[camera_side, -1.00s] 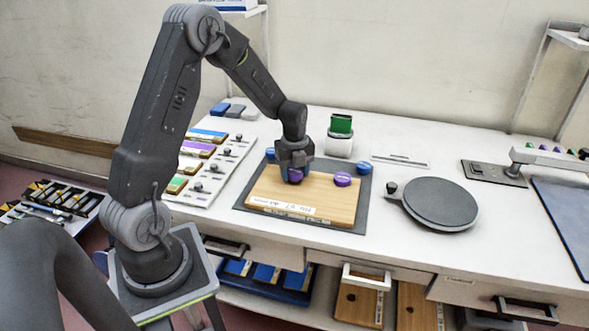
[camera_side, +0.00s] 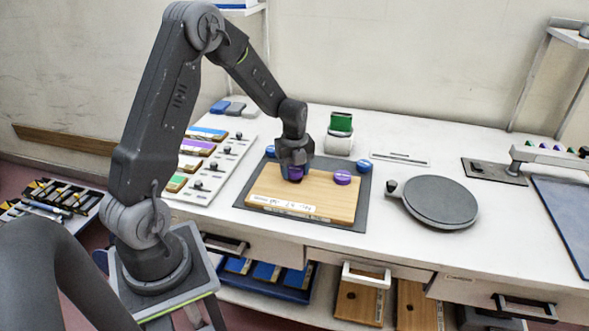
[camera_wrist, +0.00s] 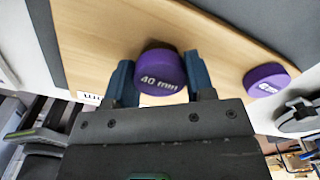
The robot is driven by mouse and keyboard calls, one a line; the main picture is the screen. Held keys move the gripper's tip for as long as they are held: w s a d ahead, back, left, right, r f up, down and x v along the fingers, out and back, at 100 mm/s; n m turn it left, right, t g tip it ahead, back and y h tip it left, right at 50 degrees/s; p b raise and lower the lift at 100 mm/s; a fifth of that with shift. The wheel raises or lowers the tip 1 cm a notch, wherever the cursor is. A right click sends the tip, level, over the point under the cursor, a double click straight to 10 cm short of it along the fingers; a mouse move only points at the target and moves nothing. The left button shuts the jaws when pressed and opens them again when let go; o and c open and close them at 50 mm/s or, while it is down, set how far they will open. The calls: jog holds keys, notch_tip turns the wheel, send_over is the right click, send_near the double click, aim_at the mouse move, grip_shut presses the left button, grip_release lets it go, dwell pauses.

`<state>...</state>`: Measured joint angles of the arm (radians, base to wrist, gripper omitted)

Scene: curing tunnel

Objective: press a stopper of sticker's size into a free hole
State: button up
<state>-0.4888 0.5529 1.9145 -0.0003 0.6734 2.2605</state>
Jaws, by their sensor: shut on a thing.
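A wooden board (camera_side: 325,203) lies on a dark mat (camera_side: 360,222). A white sticker (camera_side: 282,206) is on its front edge, its print too small to read. My gripper (camera_side: 295,170) is over the board, shut on a purple stopper (camera_wrist: 162,72) marked "40 mm". The fingers sit on either side of it. I cannot tell whether the stopper sits in a hole or just above the board. Another purple stopper (camera_side: 342,178) stands to the right on the board; it shows at the right of the wrist view (camera_wrist: 268,80), its marking unclear. No open hole is visible.
Blue stoppers stand behind the board, one at the right (camera_side: 364,166). A white holder with a green top (camera_side: 340,135) is at the back. A round grey plate (camera_side: 440,203) lies to the right. A rack of coloured blocks (camera_side: 205,165) is on the left.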

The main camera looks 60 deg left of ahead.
jog(key=shift+f, duration=0.4)
dwell(0.3)
jog(key=o, duration=1.4)
jog(key=shift+o, duration=0.2)
jog(key=shift+r, duration=0.1)
jog(key=shift+r, duration=3.4)
